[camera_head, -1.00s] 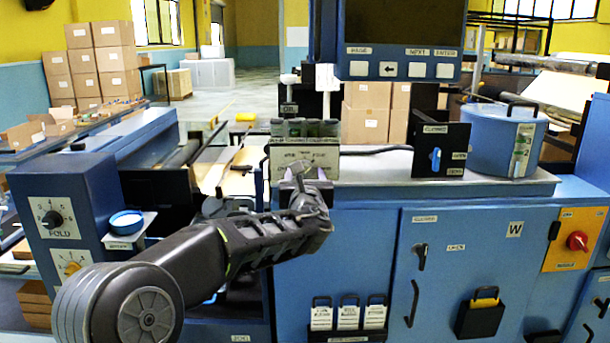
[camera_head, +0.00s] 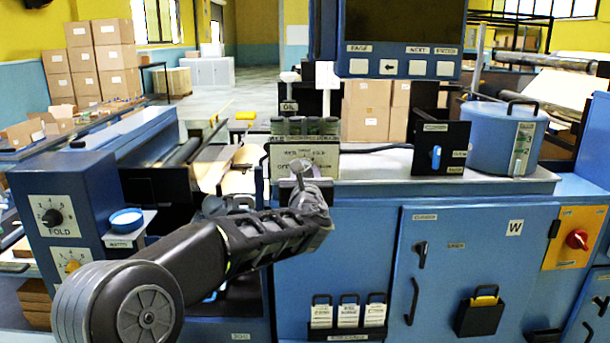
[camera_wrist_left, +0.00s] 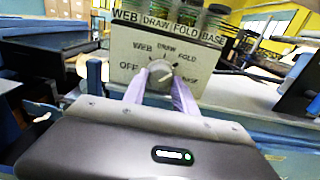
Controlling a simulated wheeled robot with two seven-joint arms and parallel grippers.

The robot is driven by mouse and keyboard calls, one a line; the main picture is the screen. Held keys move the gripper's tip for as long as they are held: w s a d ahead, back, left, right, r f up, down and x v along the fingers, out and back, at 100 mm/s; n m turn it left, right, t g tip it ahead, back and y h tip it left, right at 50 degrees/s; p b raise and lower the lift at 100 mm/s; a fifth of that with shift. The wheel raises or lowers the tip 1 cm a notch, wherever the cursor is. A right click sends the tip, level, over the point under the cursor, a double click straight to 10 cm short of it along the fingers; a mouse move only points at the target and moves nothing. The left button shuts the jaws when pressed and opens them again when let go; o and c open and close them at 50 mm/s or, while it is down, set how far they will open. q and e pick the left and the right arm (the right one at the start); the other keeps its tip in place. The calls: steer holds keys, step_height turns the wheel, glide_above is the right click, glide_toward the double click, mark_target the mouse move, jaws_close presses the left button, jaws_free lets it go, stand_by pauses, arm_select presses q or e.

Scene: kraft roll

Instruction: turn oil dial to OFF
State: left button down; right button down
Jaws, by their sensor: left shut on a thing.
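The oil dial (camera_wrist_left: 160,76) is a round pale knob on an upright panel (camera_wrist_left: 122,62) marked OFF, WEB, DRAW, FOLD and BASE. My left gripper (camera_wrist_left: 159,88) has a finger on either side of the knob and is shut on it. I cannot tell for certain which mark the knob points to. In the head view the panel (camera_head: 326,160) stands at the machine's front edge, and my left gripper (camera_head: 302,170) is in front of it, hiding most of the knob. My right gripper is not in view.
Several jars (camera_head: 312,126) stand in a row above the dial panel. A black switch box (camera_head: 440,147) and a blue pot (camera_head: 503,138) stand to the right on the worktop. A fold dial (camera_head: 52,217) is on a blue box at left. The screen (camera_head: 402,25) hangs above.

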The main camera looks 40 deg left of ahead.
arm_select(q)
steer(key=shift+f+n+b, duration=0.2)
steer(key=shift+n+b, duration=0.4)
steer(key=shift+b, duration=0.45)
steer(key=n+b, duration=1.1)
steer(key=b, duration=0.3)
steer(key=shift+d+n, duration=0.1)
steer(key=shift+n, duration=0.3)
steer(key=n+b, duration=0.3)
steer(key=shift+w+n, duration=0.1)
steer(key=shift+n, duration=0.2)
steer(key=n+b, duration=0.2)
steer(key=n, duration=0.1)
steer(key=shift+r+n+b, duration=0.1)
steer(key=shift+n+b, duration=0.2)
steer(key=shift+b, duration=0.05)
steer(key=n+b, duration=0.2)
steer(key=n, duration=0.1)
steer(key=shift+r+n, duration=0.1)
steer(key=shift+n, duration=0.2)
steer(key=shift+r+n+b, duration=0.1)
steer(key=shift+n+b, duration=0.45)
steer(key=shift+n, duration=1.05)
